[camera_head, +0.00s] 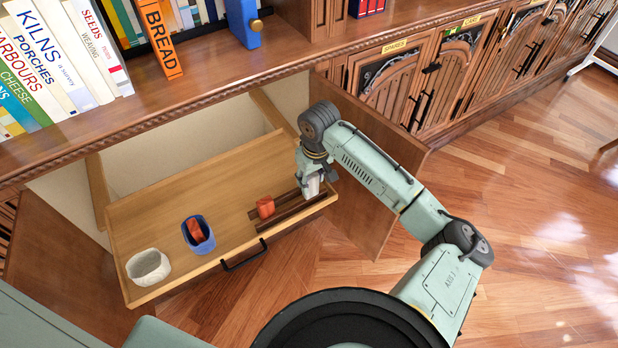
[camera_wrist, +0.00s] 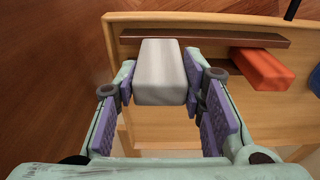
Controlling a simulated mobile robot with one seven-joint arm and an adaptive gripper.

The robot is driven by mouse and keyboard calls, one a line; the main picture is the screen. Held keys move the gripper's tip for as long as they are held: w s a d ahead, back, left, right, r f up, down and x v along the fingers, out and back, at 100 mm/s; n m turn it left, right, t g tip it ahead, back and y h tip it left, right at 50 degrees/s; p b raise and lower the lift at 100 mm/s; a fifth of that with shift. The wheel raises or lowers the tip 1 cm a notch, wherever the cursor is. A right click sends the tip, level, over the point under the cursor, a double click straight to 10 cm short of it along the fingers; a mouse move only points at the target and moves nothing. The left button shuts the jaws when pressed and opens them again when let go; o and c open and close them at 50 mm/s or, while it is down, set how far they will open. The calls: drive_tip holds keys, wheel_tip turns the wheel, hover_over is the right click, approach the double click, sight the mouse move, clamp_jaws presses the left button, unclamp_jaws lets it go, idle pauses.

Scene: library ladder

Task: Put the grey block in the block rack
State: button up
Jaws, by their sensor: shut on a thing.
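The grey block (camera_wrist: 161,70) is between the two purple-padded fingers of my gripper (camera_wrist: 163,88) in the wrist view. My gripper (camera_head: 313,187) is shut on it over the right end of the block rack (camera_head: 288,210) in the head view. The rack shows as dark brown rails on the pull-out wooden tray, and one rail (camera_wrist: 205,38) lies beyond the block in the wrist view. An orange-red block (camera_head: 265,206) sits at the rack's left part; it also shows in the wrist view (camera_wrist: 262,69). I cannot tell whether the grey block touches the rack.
A blue bin (camera_head: 200,244) with a red block (camera_head: 195,230) inside and a white bowl (camera_head: 148,268) stand on the tray (camera_head: 160,205) to the left. A black handle (camera_head: 245,256) is on its front. An open cabinet door (camera_head: 375,180) stands close to my arm.

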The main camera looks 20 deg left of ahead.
drive_tip(key=shift+w+a, duration=0.5)
drive_tip(key=shift+w, duration=0.05)
drive_tip(key=f, duration=0.1)
drive_tip(key=f+p, duration=0.1)
drive_tip(key=f, duration=0.1)
drive_tip(key=shift+w+a, duration=0.1)
drive_tip(key=shift+w, duration=0.1)
drive_tip(key=shift+f, duration=0.35)
drive_tip(key=shift+f, duration=0.2)
drive_tip(key=o, duration=1.2)
drive_tip(key=shift+o, duration=0.2)
drive_tip(key=r, duration=0.4)
drive_tip(key=r+b, duration=0.1)
drive_tip(key=r, duration=0.3)
drive_tip(key=s+d+r, duration=0.1)
drive_tip(key=r, duration=0.3)
drive_tip(key=shift+r+b, duration=0.2)
drive_tip(key=shift+b, duration=0.2)
